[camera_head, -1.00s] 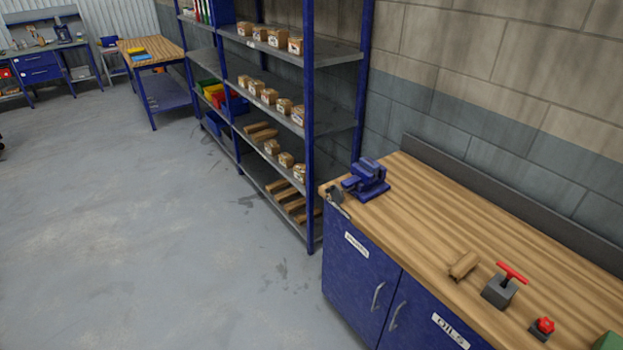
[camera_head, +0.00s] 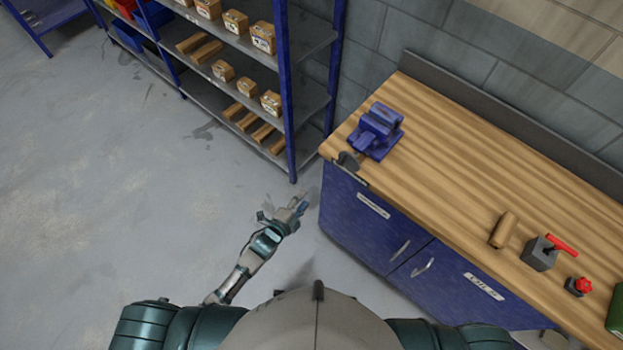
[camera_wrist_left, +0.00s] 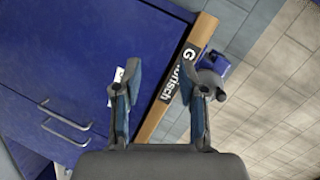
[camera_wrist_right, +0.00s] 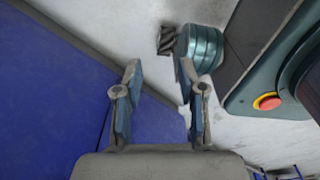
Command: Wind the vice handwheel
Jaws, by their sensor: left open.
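The blue vice (camera_head: 377,130) is mounted at the left end of the wooden workbench. A dark grey round part, which looks like its handwheel (camera_head: 347,161), sits at the bench's front edge. The vice also shows in the left wrist view (camera_wrist_left: 214,68), partly behind a finger, with the grey wheel (camera_wrist_left: 209,84) below it. My left gripper (camera_head: 287,208) is open and empty, left of the bench and apart from the wheel. My right gripper (camera_wrist_right: 160,65) is open and empty in its wrist view, with blue cabinet surface behind it. I cannot make it out in the head view.
The workbench (camera_head: 440,150) has blue cabinet doors with handles. A wooden piece (camera_head: 503,230), a grey block with a red lever (camera_head: 540,253) and a red knob (camera_head: 583,285) stand toward its right. A blue shelf rack (camera_head: 288,100) stands behind left. The left floor is clear.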

